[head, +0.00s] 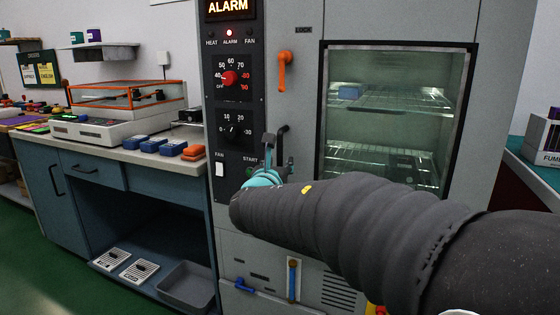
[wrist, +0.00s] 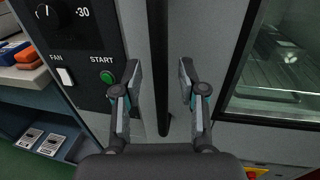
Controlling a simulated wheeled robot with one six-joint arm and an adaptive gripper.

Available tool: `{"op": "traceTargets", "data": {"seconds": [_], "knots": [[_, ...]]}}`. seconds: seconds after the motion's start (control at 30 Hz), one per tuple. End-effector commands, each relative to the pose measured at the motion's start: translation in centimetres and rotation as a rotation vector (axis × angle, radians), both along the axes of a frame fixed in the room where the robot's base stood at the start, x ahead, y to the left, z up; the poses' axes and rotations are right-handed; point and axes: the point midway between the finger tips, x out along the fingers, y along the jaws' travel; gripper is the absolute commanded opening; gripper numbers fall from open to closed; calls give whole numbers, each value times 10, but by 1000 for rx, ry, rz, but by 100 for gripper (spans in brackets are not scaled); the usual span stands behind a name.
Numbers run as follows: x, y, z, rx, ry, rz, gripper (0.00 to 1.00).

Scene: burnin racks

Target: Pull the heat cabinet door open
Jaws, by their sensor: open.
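The heat cabinet door (head: 308,120) is grey with a large window and looks shut. Its black vertical bar handle (head: 282,131) is mostly hidden behind my gripper and arm in the head view. In the wrist view the handle (wrist: 160,50) runs down between my two fingers, with a gap on both sides. My gripper (wrist: 160,82) is open around the handle and not closed on it; it also shows in the head view (head: 277,152). An orange lock lever (head: 284,72) hangs down under the LOCK label, on the door's upper left.
Left of the door is a control panel (head: 231,120) with a lit ALARM sign, two dials and a green START button (wrist: 107,77) close to my left finger. A workbench (head: 120,154) with blue and orange boxes stands at left. Wire shelves (head: 390,98) show through the window.

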Motion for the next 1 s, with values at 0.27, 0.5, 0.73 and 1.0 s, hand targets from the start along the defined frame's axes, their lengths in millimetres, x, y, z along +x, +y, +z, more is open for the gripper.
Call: {"op": "traceTargets", "data": {"seconds": [0.27,0.5,0.73,1.0], "knots": [[15,-3,0,0,1,0,41],[15,-3,0,0,0,0,39],[15,-3,0,0,0,0,0],[15,-3,0,1,0,2,0]]}}
